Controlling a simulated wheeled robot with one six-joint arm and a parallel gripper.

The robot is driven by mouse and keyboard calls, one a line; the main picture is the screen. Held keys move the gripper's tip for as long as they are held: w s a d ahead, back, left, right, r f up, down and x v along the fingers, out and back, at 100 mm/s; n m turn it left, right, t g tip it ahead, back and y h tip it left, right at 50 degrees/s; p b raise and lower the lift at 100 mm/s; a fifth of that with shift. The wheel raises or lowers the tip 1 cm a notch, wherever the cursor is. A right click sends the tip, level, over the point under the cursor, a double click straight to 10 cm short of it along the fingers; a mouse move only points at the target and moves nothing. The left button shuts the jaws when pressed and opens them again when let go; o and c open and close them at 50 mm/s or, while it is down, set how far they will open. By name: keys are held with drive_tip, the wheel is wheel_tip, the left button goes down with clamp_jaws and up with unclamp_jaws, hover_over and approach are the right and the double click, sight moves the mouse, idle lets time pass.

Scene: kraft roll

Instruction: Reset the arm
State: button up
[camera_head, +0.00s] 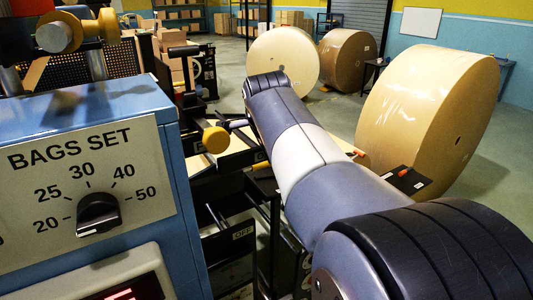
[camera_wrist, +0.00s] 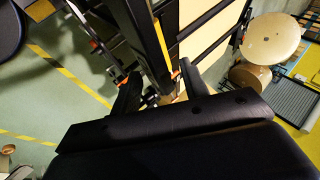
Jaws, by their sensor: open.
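My arm (camera_head: 315,160) reaches from the lower right of the head view up to a dark joint at upper centre. My gripper is not discernible in that view. In the wrist view my gripper (camera_wrist: 158,82) shows as two dark fingers set apart, with nothing seen held between them. Beyond the fingers is a black machine frame with a yellow strip (camera_wrist: 160,38). The distance between fingers and frame cannot be told.
A blue control panel (camera_head: 90,180) with a black knob (camera_head: 99,214) stands close on the left. A large kraft roll (camera_head: 428,120) stands at right. A pale roll (camera_head: 283,60) and a brown roll (camera_head: 347,60) stand behind.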

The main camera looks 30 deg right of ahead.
sight(266, 161)
idle(0.4)
drive_tip(key=p+x, duration=0.1)
drive_tip(key=x, duration=1)
drive_tip(key=shift+f, duration=0.1)
drive_tip(key=shift+s+a+r, duration=0.1)
drive_tip(key=shift+s+r, duration=0.05)
drive_tip(key=shift+r, duration=0.2)
drive_tip(key=b+v, duration=0.1)
drive_tip(key=v, duration=1)
drive_tip(key=p+x, duration=0.1)
drive_tip(key=x, duration=1)
drive_tip(key=shift+f+p, duration=0.3)
drive_tip(key=shift+f, duration=0.05)
drive_tip(key=shift+f+m+y, duration=0.3)
drive_tip(key=shift+f+y, duration=0.65)
drive_tip(key=shift+y, duration=0.05)
